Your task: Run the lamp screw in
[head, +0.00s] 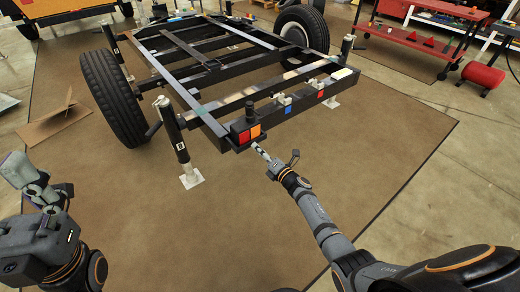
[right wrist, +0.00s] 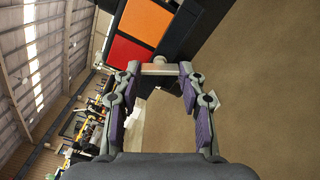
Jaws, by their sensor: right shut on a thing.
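The tail lamp (head: 245,133), a block with red and orange faces, sits on the near corner of the trailer frame (head: 310,102). In the right wrist view its orange face (right wrist: 146,20) and red face (right wrist: 128,52) fill the upper middle. My right gripper (head: 262,152) is at the lamp's lower edge. Its fingers (right wrist: 157,72) are shut on a small pale part, seemingly the lamp screw (right wrist: 158,67), close against the lamp. The screw's tip and depth are hidden. My left gripper (head: 38,187) is at the far left, partly seen, away from the lamp.
A black jack post (head: 174,130) with a white foot stands left of the lamp. A wheel (head: 113,98) is beyond it. A red bench (head: 420,40) and red tank (head: 484,74) stand at the back right. The brown mat (head: 330,180) is mostly clear.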

